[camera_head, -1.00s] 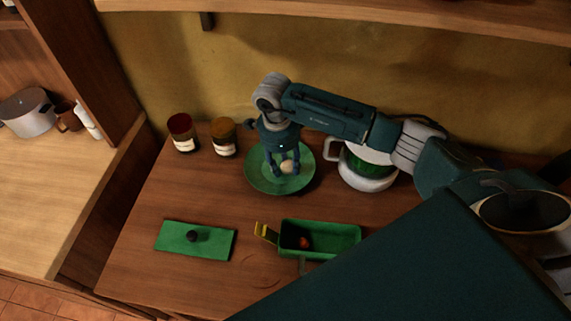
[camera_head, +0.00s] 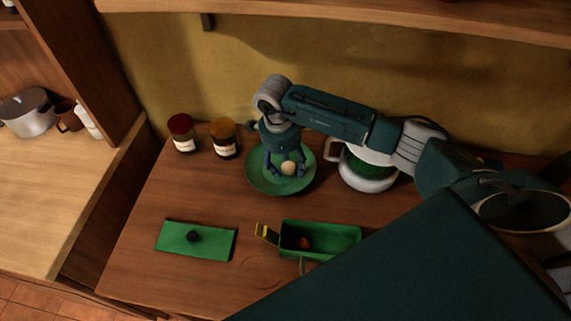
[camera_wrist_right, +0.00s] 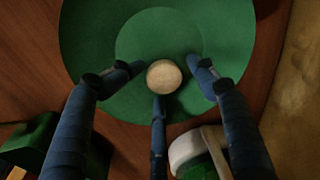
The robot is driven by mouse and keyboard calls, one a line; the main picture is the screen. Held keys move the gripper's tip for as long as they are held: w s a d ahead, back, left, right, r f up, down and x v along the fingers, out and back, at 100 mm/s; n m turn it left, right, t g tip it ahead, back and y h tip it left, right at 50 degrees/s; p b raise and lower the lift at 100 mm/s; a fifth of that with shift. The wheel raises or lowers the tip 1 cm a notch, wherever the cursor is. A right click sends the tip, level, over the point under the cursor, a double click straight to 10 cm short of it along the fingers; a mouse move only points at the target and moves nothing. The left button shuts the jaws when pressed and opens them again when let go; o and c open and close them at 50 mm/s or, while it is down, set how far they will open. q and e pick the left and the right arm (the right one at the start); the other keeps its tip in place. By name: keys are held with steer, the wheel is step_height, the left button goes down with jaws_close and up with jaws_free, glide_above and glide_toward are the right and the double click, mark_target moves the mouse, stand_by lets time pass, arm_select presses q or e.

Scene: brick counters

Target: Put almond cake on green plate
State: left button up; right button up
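The almond cake, seemingly the small round pale piece (camera_head: 288,168), appears to rest on the green plate (camera_head: 262,184). In the right wrist view, the cake (camera_wrist_right: 163,77) lies over the plate's inner circle, near its edge, on the plate (camera_wrist_right: 95,40). My right gripper (camera_head: 286,176) points down over the plate with its fingers spread around the cake. In the wrist view the gripper (camera_wrist_right: 166,73) shows small gaps at the two side fingers; the lower finger overlaps the cake's edge, so contact there is unclear. My left gripper is not in view.
A green box (camera_head: 345,239) with a reddish item (camera_head: 304,243) stands in front of the plate. A green lid (camera_head: 215,244) with a dark knob lies left of it. Two jars (camera_head: 182,136) (camera_head: 223,139) stand behind left. A white-and-green pot (camera_head: 368,180) stands close right of the plate.

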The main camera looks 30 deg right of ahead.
mark_target(282, 169)
step_height(282, 169, up, 12)
steer(key=a+b, duration=0.1)
steer(key=b, duration=0.3)
steer(key=shift+a+r, duration=0.25)
steer(key=shift+a, duration=0.05)
steer(key=shift+w, duration=0.1)
